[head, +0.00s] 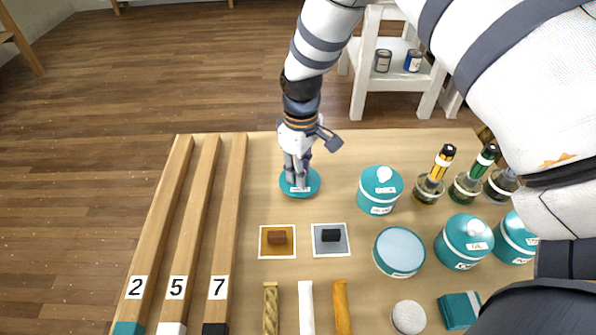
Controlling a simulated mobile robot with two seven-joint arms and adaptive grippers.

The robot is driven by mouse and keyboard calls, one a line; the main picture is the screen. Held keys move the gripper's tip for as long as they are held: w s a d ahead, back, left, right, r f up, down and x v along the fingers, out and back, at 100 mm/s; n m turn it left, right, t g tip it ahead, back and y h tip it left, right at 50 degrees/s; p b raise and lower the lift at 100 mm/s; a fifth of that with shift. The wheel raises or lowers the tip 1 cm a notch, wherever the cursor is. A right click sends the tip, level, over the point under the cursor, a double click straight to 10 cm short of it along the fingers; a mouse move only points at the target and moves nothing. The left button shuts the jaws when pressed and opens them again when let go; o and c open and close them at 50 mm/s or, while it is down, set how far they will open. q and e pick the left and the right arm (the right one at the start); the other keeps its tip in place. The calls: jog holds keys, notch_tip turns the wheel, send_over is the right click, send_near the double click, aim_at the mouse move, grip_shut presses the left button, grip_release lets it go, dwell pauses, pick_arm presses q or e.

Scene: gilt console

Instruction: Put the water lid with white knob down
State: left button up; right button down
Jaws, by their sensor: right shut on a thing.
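My right gripper (298,170) points down at the back left of the table and is shut on the water lid (312,187), a round teal disc with a small white label at its front. The fingers hide its knob. The lid is level and at or just above the bare wood; I cannot tell if it touches. An open teal pot (399,270) with pale blue water stands to the front right, without a lid. My left gripper is not in view.
A lidded teal pot with a white knob (378,200) stands right of the lid. More teal pots (462,255) and bottles with brushes (428,191) stand further right. Brown (262,252) and black (345,248) blocks on small tiles lie in front. Numbered wooden rails (228,220) run along the left.

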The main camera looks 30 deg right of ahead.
jog(key=shift+f, duration=0.5)
jog(key=c, duration=1.4)
grip_release()
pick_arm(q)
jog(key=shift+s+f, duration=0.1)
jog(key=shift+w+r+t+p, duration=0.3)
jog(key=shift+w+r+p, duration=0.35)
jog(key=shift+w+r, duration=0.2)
pick_arm(e)
notch_tip(320, 180, up, 12)
jog(key=shift+r, duration=0.15)
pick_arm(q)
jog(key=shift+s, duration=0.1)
